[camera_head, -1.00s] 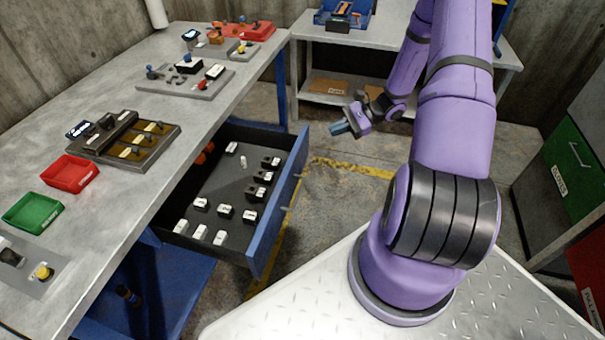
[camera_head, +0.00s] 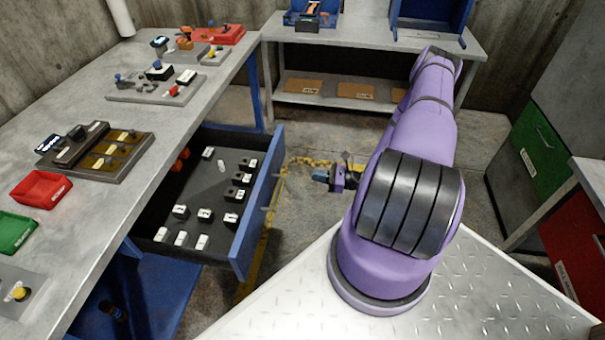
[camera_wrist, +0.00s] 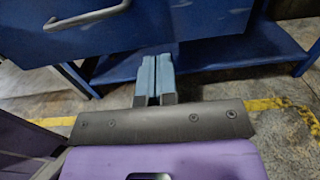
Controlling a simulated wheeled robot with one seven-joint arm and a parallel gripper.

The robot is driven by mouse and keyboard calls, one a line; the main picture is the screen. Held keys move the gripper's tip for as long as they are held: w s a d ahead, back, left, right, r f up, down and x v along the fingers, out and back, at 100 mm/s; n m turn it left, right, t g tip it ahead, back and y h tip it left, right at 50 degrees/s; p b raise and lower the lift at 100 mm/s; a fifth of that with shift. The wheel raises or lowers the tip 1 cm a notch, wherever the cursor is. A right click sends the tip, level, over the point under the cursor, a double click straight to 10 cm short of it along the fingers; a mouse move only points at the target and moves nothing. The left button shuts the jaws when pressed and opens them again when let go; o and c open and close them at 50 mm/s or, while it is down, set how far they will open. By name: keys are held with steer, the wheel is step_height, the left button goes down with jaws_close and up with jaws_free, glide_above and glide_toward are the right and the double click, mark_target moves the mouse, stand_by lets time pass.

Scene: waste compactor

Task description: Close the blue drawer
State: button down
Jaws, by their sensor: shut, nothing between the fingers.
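The blue drawer (camera_head: 258,208) stands pulled out from under the workbench, its blue front toward my arm. Its dark tray holds several small black and white parts. In the wrist view the drawer's blue front (camera_wrist: 170,20) and its grey bar handle (camera_wrist: 85,18) show at the top left. My gripper (camera_head: 321,175) is to the right of the drawer front, apart from it. In the wrist view its two blue fingers (camera_wrist: 155,72) are together with nothing between them, pointing toward the blue structure below the drawer.
The workbench (camera_head: 75,215) carries red and green bins and several fixtures. A shelf table (camera_head: 370,48) stands at the back. A red cabinet drawer (camera_head: 575,240) and a green one (camera_head: 540,140) are at the right. Floor with a yellow line lies between.

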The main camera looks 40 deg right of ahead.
mark_target(276, 170)
steer(key=x, duration=1.3)
